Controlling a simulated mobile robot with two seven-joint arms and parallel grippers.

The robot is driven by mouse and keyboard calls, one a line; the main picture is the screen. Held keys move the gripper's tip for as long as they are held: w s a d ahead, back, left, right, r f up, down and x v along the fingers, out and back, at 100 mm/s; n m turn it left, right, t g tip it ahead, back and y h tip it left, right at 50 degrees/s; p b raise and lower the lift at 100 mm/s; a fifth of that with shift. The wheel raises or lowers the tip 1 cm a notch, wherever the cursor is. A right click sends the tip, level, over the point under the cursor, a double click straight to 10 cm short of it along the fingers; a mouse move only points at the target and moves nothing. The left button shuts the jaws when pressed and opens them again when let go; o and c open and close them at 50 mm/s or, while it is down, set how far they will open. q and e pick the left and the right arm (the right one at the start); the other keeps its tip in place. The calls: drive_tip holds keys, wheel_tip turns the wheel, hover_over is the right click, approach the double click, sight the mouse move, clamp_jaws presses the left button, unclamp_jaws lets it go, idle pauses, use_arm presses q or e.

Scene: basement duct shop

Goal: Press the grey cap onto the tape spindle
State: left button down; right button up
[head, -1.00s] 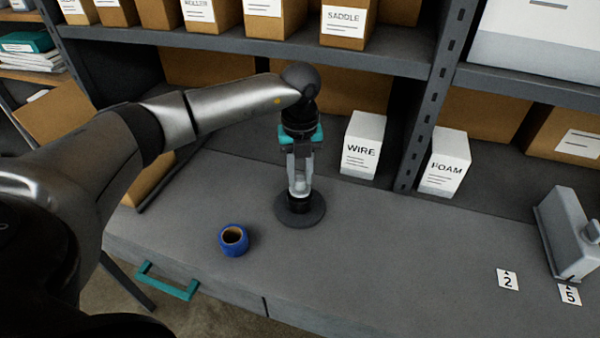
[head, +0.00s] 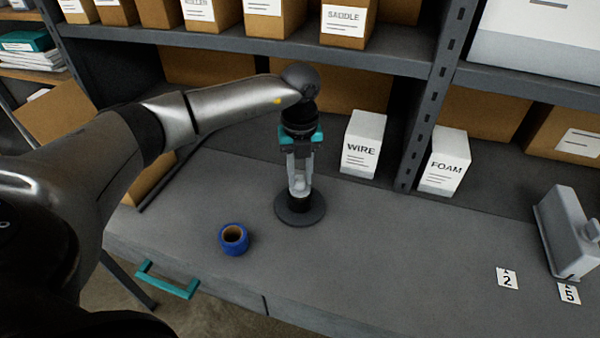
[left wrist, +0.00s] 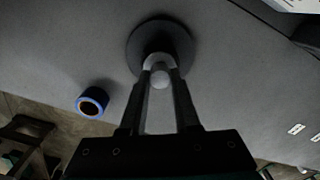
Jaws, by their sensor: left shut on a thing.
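The tape spindle (head: 315,217) stands on the grey bench; its dark round base and a short black post under the fingers show. My left gripper (head: 299,188) points straight down over it, shut on the light grey cap (head: 300,184). The cap is at the top of the post; whether it is fully seated cannot be told. In the left wrist view the cap (left wrist: 159,76) is between the fingertips (left wrist: 160,72), in line with the spindle's round base (left wrist: 178,30). My right gripper is not in view.
A blue tape roll (head: 233,240) lies on the bench left of the spindle. White boxes marked WIRE (head: 363,145) and FOAM (head: 444,162) stand behind and to the right. A grey device (head: 568,235) is at far right. The bench between it and the spindle is largely clear.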

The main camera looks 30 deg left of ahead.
use_arm(q)
drive_tip(key=shift+c, duration=0.4)
unclamp_jaws()
drive_tip(key=shift+r+p, duration=2.85)
drive_tip(key=shift+r, duration=0.7)
drive_tip(key=shift+c, duration=0.2)
clamp_jaws()
drive_tip(key=shift+f, duration=0.2)
